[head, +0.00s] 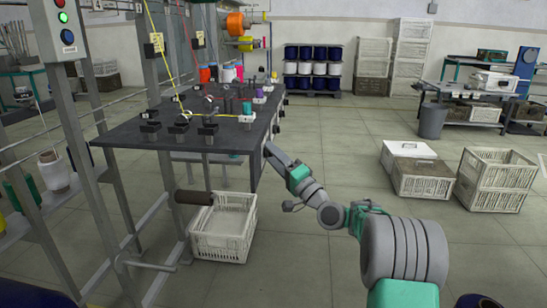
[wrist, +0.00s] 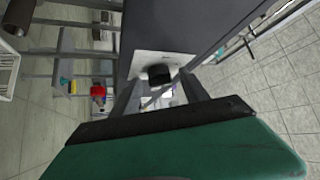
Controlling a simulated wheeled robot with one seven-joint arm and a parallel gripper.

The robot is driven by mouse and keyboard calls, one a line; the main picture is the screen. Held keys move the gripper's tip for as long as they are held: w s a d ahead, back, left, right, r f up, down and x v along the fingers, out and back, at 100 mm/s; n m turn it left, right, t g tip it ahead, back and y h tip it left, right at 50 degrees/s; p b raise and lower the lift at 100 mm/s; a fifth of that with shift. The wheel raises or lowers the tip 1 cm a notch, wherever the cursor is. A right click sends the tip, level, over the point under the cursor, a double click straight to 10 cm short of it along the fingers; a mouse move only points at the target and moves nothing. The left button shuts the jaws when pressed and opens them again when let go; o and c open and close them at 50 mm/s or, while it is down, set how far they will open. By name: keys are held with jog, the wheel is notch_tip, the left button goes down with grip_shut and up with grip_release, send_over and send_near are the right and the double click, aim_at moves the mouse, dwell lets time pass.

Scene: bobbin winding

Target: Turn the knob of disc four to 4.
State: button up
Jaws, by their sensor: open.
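A black knob (wrist: 159,74) on a pale plate (wrist: 178,63) shows in the wrist view, on the side face of the dark machine table (head: 120,133). My gripper (wrist: 160,88) is open, with one finger on each side of the knob in that view. I cannot tell whether either finger touches it. The knob's pointer and scale are not readable. In the head view my gripper (head: 269,150) is at the table's near right corner and hides this knob. Other small dark knobs (head: 277,129) sit further back along the same edge. No disc numbers are legible.
A white crate (head: 222,228) stands on the floor below the table. A dark roller handle (head: 194,197) sticks out near it. A signal post (head: 68,100) is at the left. More crates (head: 495,180) stand at the right. The floor between is clear.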

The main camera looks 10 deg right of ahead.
jog(key=shift+c, duration=0.3)
grip_shut()
jog(key=shift+r+p, duration=0.2)
jog(key=shift+p, duration=0.4)
jog(key=shift+w+d+r+m+g+h+p, duration=0.15)
jog(key=shift+m+g+h+p, duration=0.4)
jog(key=shift+m+g+p, duration=3.95)
jog(key=shift+w+a+r+n+g+h+p, duration=0.1)
jog(key=shift+r+g+h+p, duration=0.35)
jog(key=shift+p, duration=8.3)
jog(key=shift+w+d+r+m+g+h+p, duration=0.1)
jog(key=shift+m+g+h+p, duration=0.5)
jog(key=shift+m+g+p, duration=3.9)
jog(key=shift+n+t+p, duration=1.85)
jog(key=shift+n+p, duration=0.25)
jog(key=shift+p, duration=0.3)
